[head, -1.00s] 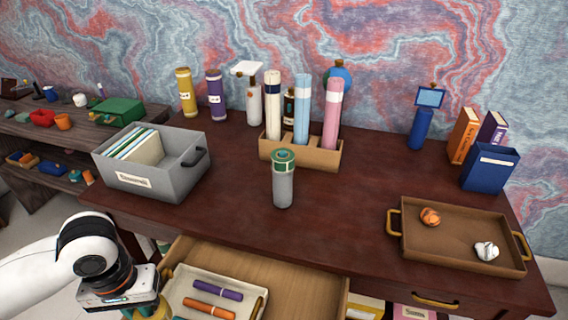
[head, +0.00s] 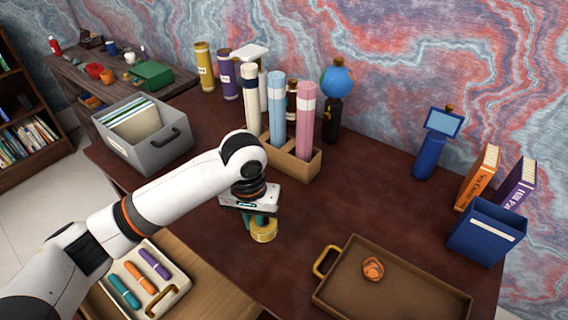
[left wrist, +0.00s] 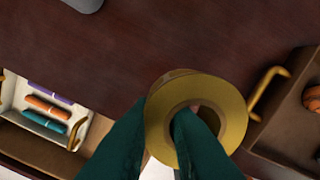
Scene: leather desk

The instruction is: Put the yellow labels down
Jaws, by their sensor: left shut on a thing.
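The yellow labels (head: 264,234) are a yellow roll with a round hole, below my left gripper (head: 256,222) in the head view. In the left wrist view the roll (left wrist: 232,108) shows large, and the teal fingers of my left gripper (left wrist: 186,125) are shut on its ring, with one finger in the hole. The roll is over the dark red desk (head: 225,270), between the drawer and the brown tray. I cannot tell whether it touches the desk top. My right gripper is in neither view.
The brown tray (head: 340,305) with an orange lump (head: 373,268) lies to the right. An open drawer (head: 205,290) holds a white tray with pens (head: 138,277). A wooden holder (head: 305,172) with tall rolls and a grey file box (head: 160,153) stand behind. Bare desk surrounds the roll.

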